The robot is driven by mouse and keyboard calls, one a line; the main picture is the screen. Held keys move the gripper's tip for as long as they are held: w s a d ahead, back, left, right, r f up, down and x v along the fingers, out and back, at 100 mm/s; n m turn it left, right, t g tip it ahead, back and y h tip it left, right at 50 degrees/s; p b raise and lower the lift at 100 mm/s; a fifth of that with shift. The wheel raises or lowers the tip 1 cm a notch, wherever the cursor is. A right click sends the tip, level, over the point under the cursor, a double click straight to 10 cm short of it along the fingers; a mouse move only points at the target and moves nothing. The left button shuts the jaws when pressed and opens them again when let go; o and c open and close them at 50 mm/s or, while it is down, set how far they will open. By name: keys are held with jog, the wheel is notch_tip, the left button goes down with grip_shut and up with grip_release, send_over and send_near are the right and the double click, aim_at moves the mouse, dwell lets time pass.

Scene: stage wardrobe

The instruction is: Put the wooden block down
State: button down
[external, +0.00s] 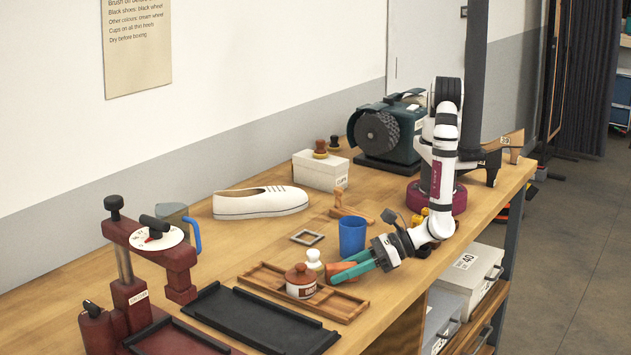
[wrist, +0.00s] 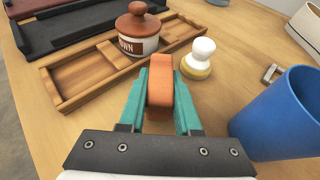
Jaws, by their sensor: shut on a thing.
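The wooden block (wrist: 160,82), orange-brown with a rounded top, is held upright between the teal fingers of my gripper (wrist: 158,95). My gripper is shut on it. In the external view the block (external: 352,267) shows between the fingers of my gripper (external: 350,272), near the bench top and just right of the wooden tray (external: 352,313). I cannot tell whether the block touches the bench. Its lower part is hidden.
A brown-lidded jar (wrist: 138,28) stands in the wooden tray. A blue cup (wrist: 285,112) stands close on the right. A black tray (external: 262,322) lies at the front. A white shoe (external: 258,202) sits farther back.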

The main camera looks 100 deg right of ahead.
jog(key=c, duration=0.6)
grip_release()
jog(key=shift+s+r, duration=0.2)
jog(key=shift+s, duration=0.1)
jog(key=v, duration=1.1)
jog(key=shift+s, duration=0.2)
